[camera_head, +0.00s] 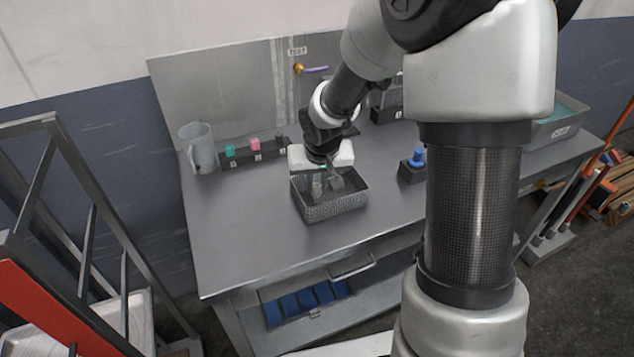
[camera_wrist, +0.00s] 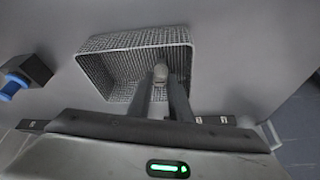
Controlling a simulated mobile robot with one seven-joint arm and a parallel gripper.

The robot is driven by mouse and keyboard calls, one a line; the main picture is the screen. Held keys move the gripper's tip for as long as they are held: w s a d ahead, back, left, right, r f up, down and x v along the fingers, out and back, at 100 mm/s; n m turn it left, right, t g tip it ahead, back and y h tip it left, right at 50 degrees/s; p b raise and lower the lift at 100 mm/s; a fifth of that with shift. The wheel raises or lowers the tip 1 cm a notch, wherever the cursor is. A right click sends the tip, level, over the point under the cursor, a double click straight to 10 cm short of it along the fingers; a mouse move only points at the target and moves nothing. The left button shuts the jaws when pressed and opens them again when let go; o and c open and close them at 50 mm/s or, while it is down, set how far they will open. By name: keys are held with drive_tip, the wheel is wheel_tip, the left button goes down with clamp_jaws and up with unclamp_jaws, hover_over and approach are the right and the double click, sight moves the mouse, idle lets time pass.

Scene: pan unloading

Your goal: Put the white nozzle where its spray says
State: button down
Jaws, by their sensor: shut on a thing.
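My gripper (camera_head: 325,186) points down into a grey mesh-walled pan (camera_head: 345,205) on the bench. In the wrist view its two fingers (camera_wrist: 161,84) are closed around a small pale grey-white piece (camera_wrist: 160,72), which looks like the white nozzle. The piece shows at the fingertips, over the inside of the pan (camera_wrist: 95,45); whether it touches the pan floor I cannot tell. No other piece is clearly visible in the pan. A "TEST" label (camera_head: 297,51) is on the back panel, above a purple piece (camera_head: 316,69) with an orange end. No spray shows.
A black rack (camera_head: 240,159) with green, pink and dark pieces and number labels stands at the back. A clear jug (camera_head: 198,148) is left of it. A blue piece (camera_head: 417,157) sits in a black block right of the pan. A grey tray (camera_head: 558,124) is far right. The bench front is clear.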

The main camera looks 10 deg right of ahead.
drive_tip(key=c, duration=1.6)
unclamp_jaws()
drive_tip(key=shift+s+r+p, duration=0.1)
drive_tip(key=shift+r+p, duration=0.25)
drive_tip(key=shift+r, duration=0.1)
drive_tip(key=p+v, duration=0.2)
drive_tip(key=v, duration=0.9)
drive_tip(key=shift+s+r, duration=0.1)
drive_tip(key=shift+r, duration=0.05)
